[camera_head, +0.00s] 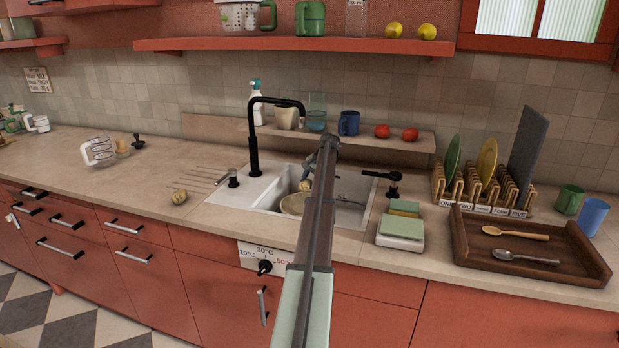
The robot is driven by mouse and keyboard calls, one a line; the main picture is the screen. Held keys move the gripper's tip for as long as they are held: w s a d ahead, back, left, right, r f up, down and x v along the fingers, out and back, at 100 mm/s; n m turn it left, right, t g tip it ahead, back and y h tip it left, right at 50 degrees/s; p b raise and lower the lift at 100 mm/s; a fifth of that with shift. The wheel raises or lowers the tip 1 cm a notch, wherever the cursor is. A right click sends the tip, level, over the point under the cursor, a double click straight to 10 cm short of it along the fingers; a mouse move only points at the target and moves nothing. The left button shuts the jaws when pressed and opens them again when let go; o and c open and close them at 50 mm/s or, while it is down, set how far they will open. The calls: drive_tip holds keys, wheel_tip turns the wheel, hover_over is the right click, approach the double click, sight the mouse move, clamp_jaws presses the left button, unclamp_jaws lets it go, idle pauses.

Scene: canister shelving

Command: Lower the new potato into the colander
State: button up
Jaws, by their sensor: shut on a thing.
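My gripper (307,180) hangs over the sink at the end of my arm, partly hidden by it. It is shut on a small yellowish lump, the new potato (304,186). Just below it in the sink is a round beige vessel, which looks like the colander (292,205); my arm covers its right part. The potato appears above or at its far rim; I cannot tell whether they touch.
A black tap (254,140) arches over the sink's back left. A scale with sponges (401,231), a plate rack (480,190) and a wooden tray (463,248) stand to the right. A ledge behind holds a blue mug (349,123) and tomatoes. The left counter is mostly clear.

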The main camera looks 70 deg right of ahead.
drive_tip(key=shift+a, duration=0.15)
idle(0.3)
drive_tip(key=shift+a, duration=0.4)
drive_tip(key=shift+f, duration=0.25)
drive_tip(key=shift+f, duration=3.35)
drive_tip(key=shift+f, duration=2.25)
idle(0.7)
drive_tip(key=o, duration=1.2)
